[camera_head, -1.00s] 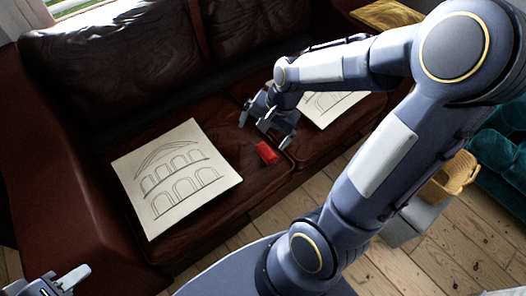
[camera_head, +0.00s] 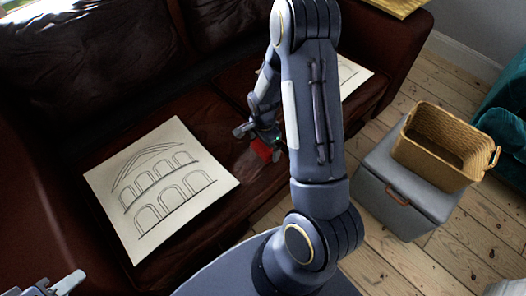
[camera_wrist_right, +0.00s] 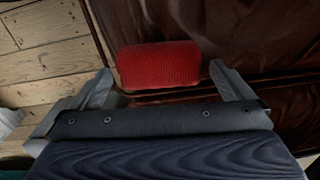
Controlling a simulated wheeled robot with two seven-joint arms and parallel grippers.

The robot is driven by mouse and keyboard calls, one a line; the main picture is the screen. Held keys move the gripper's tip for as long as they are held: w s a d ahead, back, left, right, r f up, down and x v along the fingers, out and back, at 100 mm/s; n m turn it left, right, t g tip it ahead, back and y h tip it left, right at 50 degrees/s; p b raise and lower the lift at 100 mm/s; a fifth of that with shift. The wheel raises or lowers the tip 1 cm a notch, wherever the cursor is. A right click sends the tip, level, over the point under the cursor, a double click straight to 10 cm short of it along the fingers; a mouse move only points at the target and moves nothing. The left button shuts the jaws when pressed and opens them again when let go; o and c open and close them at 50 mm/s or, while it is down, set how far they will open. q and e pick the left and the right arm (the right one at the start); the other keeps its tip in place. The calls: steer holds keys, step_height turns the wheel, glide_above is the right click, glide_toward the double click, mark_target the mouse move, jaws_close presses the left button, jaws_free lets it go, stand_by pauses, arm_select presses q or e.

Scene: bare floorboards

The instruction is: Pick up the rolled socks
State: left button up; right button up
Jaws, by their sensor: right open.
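The rolled socks are a small red ribbed bundle (camera_head: 262,150) on the front part of the brown leather sofa seat. In the right wrist view the red socks (camera_wrist_right: 158,64) lie just ahead of my right gripper (camera_wrist_right: 160,82), roughly between its two spread fingertips. My right gripper (camera_head: 268,138) is open and close beside the socks in the head view, partly hidden by my own arm. My left gripper (camera_head: 62,284) shows only in part at the bottom left corner, away from the socks; its jaw state is unclear.
A paper with an arch drawing (camera_head: 160,185) lies on the sofa seat (camera_head: 215,110) left of the socks. Another drawing (camera_head: 352,76) lies behind my arm. A wicker basket (camera_head: 440,145) stands on a grey box (camera_head: 400,190) at right. Wooden floorboards (camera_head: 470,235) are bare around it.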

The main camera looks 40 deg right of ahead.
step_height(320, 180, down, 3)
steer(key=shift+r, duration=0.2)
steer(key=shift+c, duration=0.4)
steer(key=c, duration=0.9)
steer(key=shift+r, duration=0.15)
